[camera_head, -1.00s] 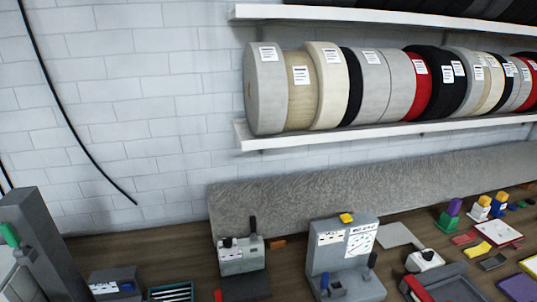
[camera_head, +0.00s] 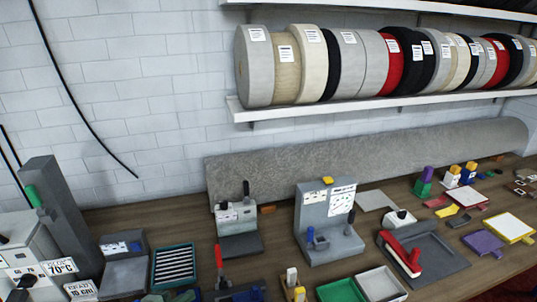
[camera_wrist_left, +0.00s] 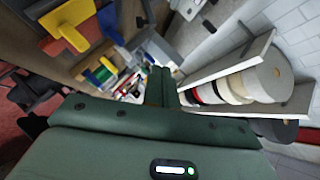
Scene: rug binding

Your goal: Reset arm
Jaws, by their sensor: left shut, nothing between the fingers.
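My left gripper (camera_wrist_left: 159,76) shows in the left wrist view as dark green fingers reaching forward from a green housing. The fingers are together with nothing between them, and they point into open space. Beyond and to the right of them is the shelf of tape rolls (camera_wrist_left: 270,80). I cannot make out the left gripper clearly in the head view. My right gripper is in neither view.
In the head view, a workbench (camera_head: 190,222) holds a grey machine (camera_head: 326,215), a smaller press (camera_head: 237,222), trays and a red-handled tool (camera_head: 401,252). A rolled grey rug (camera_head: 370,155) lies along the wall, below a shelf (camera_head: 300,108) of rolls.

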